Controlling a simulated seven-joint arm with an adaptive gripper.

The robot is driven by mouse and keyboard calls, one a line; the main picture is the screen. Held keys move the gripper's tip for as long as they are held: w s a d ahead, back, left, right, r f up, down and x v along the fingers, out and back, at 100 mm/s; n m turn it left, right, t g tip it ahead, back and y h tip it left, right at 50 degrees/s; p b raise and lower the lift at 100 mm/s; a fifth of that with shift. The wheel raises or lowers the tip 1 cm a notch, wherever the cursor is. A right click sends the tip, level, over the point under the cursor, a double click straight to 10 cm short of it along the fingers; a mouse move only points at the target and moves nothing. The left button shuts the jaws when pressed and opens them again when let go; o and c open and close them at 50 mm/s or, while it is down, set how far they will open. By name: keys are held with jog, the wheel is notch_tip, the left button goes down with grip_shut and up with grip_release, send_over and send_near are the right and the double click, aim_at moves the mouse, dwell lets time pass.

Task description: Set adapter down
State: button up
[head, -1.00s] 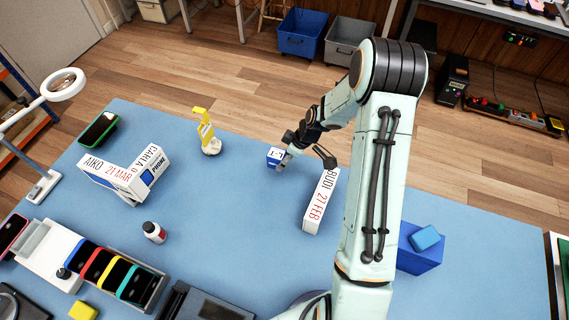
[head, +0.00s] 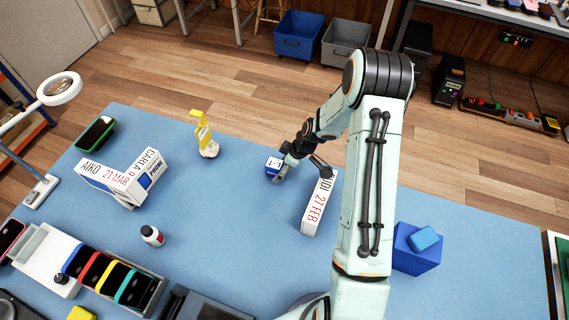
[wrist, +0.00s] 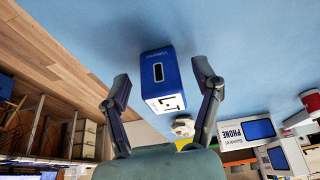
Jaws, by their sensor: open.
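The adapter is a small blue block with a white face marked "L-T". It sits on the blue mat (head: 235,215) near the far edge in the head view (head: 273,166). In the wrist view the adapter (wrist: 158,72) stands between the two fingers, its dark slot facing the camera. My gripper (head: 281,173) is open around it, and a gap shows on each side in the wrist view (wrist: 162,80). Whether its underside fully touches the mat is hard to see.
A blue box (head: 416,254) is beyond my arm.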

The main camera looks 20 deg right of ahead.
jog(key=v, duration=1.2)
jog(key=s+a+r+m+g+h, duration=0.1)
jog(key=s+a+r+m+g, duration=0.15)
jog(key=s+a+r, duration=0.6)
jog(key=s+a+r+m, duration=0.1)
jog(key=s+a+m, duration=0.1)
jog(key=s, duration=0.5)
jog(key=s+a+r+m+h, duration=0.1)
jog(key=s+a+r+m, duration=0.1)
jog(key=s, duration=0.5)
jog(key=shift+s+a+r+m+g, duration=0.25)
jog(key=shift+a+m+g, duration=0.2)
jog(key=shift+a+m, duration=0.3)
